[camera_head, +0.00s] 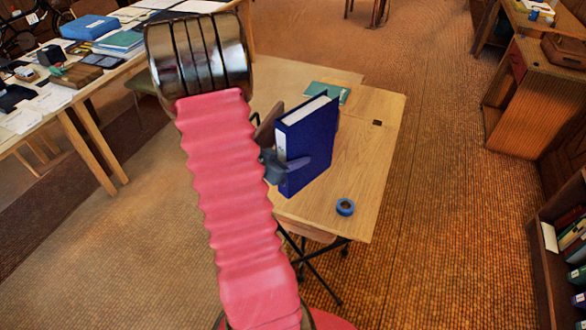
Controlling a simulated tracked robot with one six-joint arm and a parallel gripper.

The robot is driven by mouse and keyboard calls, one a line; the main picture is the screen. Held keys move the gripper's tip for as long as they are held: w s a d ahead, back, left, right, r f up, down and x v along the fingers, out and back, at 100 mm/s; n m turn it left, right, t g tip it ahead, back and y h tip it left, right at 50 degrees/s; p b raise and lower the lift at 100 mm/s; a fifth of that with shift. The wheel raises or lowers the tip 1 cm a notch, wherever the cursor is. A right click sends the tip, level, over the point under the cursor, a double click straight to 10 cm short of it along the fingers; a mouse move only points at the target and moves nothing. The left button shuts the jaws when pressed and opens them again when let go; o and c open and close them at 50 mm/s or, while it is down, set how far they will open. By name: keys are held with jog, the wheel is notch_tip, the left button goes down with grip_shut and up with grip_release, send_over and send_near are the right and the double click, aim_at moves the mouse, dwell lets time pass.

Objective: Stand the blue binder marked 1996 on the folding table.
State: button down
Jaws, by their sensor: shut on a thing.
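A blue binder (311,150) with a white label on its spine is upright at the left side of the light wood folding table (362,185). Any number on the label is too small to read. My gripper (297,165) is shut on the binder, with one grey finger showing across its spine side. The other finger is hidden. The binder overlaps the table in the picture, and I cannot tell whether its lower edge touches the top.
A blue tape roll (345,207) lies near the table's front edge. A green book (328,92) lies at its back. A long cluttered table (88,91) stands left, a desk (537,95) and a bookshelf (549,262) right. Carpet between is clear.

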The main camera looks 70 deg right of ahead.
jog(key=shift+f, duration=2)
jog(key=c, duration=1.1)
grip_release()
jog(key=v, duration=1.2)
